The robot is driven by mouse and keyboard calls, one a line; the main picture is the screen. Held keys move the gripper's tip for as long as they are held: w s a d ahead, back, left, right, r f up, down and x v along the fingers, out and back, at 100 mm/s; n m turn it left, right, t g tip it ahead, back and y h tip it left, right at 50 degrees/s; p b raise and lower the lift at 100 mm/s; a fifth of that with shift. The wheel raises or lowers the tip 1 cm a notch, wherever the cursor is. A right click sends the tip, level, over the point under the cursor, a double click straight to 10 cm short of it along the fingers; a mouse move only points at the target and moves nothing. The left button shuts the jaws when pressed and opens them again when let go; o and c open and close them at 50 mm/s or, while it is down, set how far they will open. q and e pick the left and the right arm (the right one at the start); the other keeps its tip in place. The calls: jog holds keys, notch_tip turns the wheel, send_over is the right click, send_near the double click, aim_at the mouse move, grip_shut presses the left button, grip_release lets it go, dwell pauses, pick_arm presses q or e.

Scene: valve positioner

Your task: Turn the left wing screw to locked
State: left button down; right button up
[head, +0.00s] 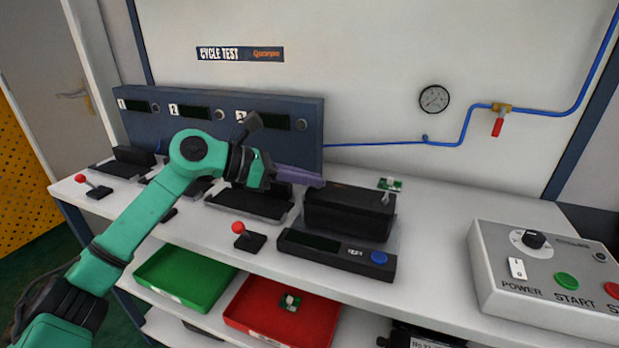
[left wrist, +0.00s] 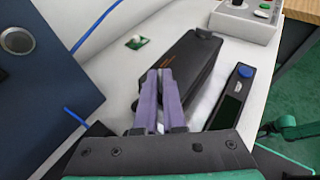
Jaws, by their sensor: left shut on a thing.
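The black valve positioner box (head: 345,218) stands on the white bench; it also shows in the left wrist view (left wrist: 190,62). My left gripper (head: 318,181) reaches it from the left, with its purple fingers at the upper left end of the box. In the left wrist view, the fingers (left wrist: 160,76) are close together against the near end of the box. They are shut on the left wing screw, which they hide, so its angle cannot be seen. A small grey part (head: 387,198) shows at the box's right end. My right gripper is not in view.
A test unit with a blue button (head: 378,258) lies in front of the box. A red-knobbed lever (head: 240,229) stands left of it. A small green board (head: 391,183) is behind. The grey control box (head: 545,270) is at right, a blue panel (head: 312,137) behind my arm.

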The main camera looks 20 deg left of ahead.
pick_arm(q)
jog(key=m+g+p, duration=0.1)
jog(key=m+g+h+p, duration=0.1)
jog(key=m+g, duration=0.1)
jog(key=m+g+h+p, duration=0.1)
jog(key=g, duration=0.1)
jog(key=shift+w+r, duration=0.1)
jog(key=shift+w, duration=0.25)
jog(key=shift+w+a+m+g+p, duration=0.15)
jog(key=shift+m+g+p, duration=0.45)
jog(key=shift+m+g, duration=0.55)
jog(key=shift+f+m+g, duration=0.3)
jog(key=shift+m+g, duration=0.25)
jog(key=shift+g, duration=0.1)
jog(key=shift+f, duration=0.1)
jog(key=c, duration=1)
grip_release()
jog(key=shift+w, duration=0.1)
jog(key=shift+r, duration=0.25)
